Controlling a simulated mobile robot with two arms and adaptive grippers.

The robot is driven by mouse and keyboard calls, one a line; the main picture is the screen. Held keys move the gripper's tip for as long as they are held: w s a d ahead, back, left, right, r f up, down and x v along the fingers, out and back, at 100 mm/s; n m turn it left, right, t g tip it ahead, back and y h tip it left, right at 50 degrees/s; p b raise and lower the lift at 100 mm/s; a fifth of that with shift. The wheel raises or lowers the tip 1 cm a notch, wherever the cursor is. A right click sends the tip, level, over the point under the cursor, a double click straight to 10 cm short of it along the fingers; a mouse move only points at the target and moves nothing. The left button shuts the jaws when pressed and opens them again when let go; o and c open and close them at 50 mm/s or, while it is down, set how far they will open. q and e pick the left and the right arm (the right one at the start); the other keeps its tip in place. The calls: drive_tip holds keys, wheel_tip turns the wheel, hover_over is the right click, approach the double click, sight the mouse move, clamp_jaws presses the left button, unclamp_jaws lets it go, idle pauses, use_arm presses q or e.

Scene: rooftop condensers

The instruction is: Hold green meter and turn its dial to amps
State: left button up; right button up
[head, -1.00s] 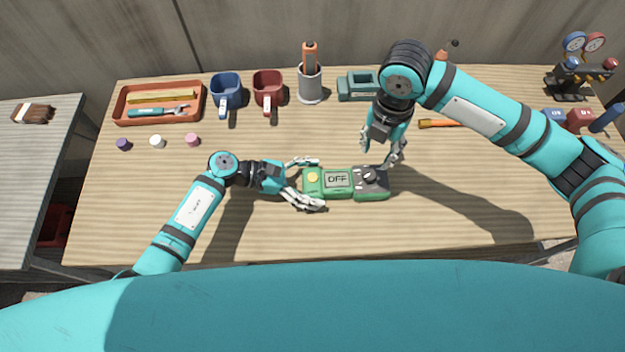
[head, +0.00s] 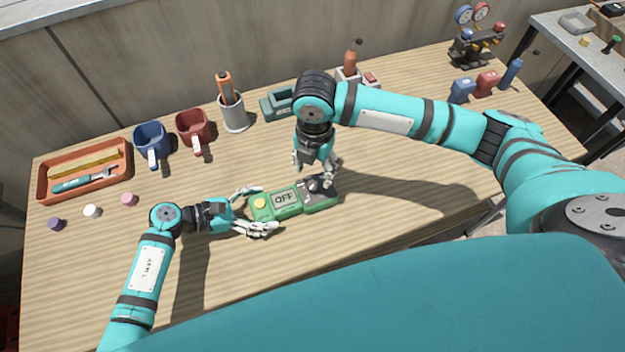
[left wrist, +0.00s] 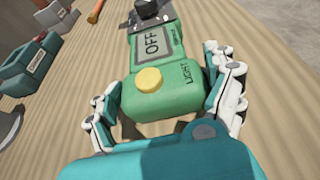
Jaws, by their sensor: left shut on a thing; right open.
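The green meter (head: 290,211) lies flat on the workbench, its display (head: 284,198) reading OFF. It has a yellow button (head: 260,202) at its left end and a dark dial (head: 316,185) at its right end. My left gripper (head: 263,209) is shut on the button end, one finger along each long side. In the left wrist view the meter (left wrist: 165,98) sits between the fingers, with LIGHT printed beside the yellow button (left wrist: 149,80); the dial (left wrist: 148,8) is cut by the top edge. My right gripper (head: 316,173) is open, fingertips close above and behind the dial; contact is unclear.
Behind stand a blue mug (head: 151,139), a red mug (head: 193,126), a grey holder (head: 234,113) and a teal open container (head: 275,105). An orange tray (head: 126,187) is at left, a gauge set (head: 476,45) at back right. The bench front is clear.

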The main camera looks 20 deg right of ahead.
sight(314, 184)
wheel_tip(314, 184, down, 6)
drive_tip(key=shift+r, duration=0.1)
drive_tip(key=shift+c, duration=0.3)
clamp_jaws()
